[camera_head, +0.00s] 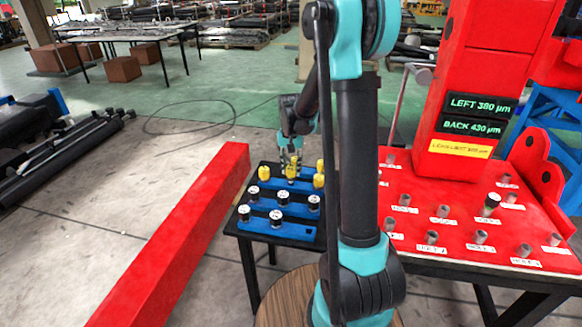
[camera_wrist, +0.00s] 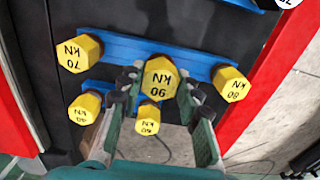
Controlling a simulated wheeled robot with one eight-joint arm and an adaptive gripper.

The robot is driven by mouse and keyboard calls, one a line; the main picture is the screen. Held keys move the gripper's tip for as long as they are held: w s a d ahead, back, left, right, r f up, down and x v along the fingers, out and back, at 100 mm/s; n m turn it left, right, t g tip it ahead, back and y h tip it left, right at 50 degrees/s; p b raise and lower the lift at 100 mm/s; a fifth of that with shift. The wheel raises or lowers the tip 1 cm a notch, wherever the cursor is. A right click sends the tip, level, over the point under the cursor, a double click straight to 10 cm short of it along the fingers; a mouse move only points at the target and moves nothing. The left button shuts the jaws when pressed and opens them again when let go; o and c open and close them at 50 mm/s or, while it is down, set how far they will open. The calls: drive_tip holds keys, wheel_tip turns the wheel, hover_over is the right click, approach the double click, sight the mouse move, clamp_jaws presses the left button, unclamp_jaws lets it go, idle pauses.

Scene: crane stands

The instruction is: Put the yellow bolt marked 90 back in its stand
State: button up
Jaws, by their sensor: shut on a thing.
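My gripper (camera_wrist: 158,92) is shut on the yellow hex-headed bolt marked 90 kN (camera_wrist: 160,78); one finger is on each side of the head. The bolt is over the middle of a blue stand bar (camera_wrist: 122,46), between the bolts marked 70 (camera_wrist: 82,52) and 80 (camera_wrist: 230,84).
Two more yellow bolts (camera_wrist: 85,107) (camera_wrist: 148,119) stand close by my fingers. Several white-topped bolts (camera_head: 282,198) stand in blue bars in front on the black table (camera_head: 232,226). A red beam (camera_head: 175,245) lies left, and a red panel table (camera_head: 440,262) with pegs stands right.

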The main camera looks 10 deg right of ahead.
sight(291, 168)
drive_tip(key=shift+f, duration=1.2)
drive_tip(key=o, duration=1.3)
drive_tip(key=shift+r, duration=2.5)
wheel_tip(291, 168, up, 11)
drive_tip(key=s+d+f+n+t, duration=0.1)
drive_tip(key=s+f, duration=0.3)
drive_tip(key=s, duration=0.4)
drive_tip(key=s+d+f+n+t, duration=0.1)
drive_tip(key=s+f, duration=0.3)
drive_tip(key=s, duration=0.4)
drive_tip(key=s+d+f+n+t, duration=0.2)
drive_tip(key=s+f, duration=0.3)
drive_tip(key=s, duration=0.4)
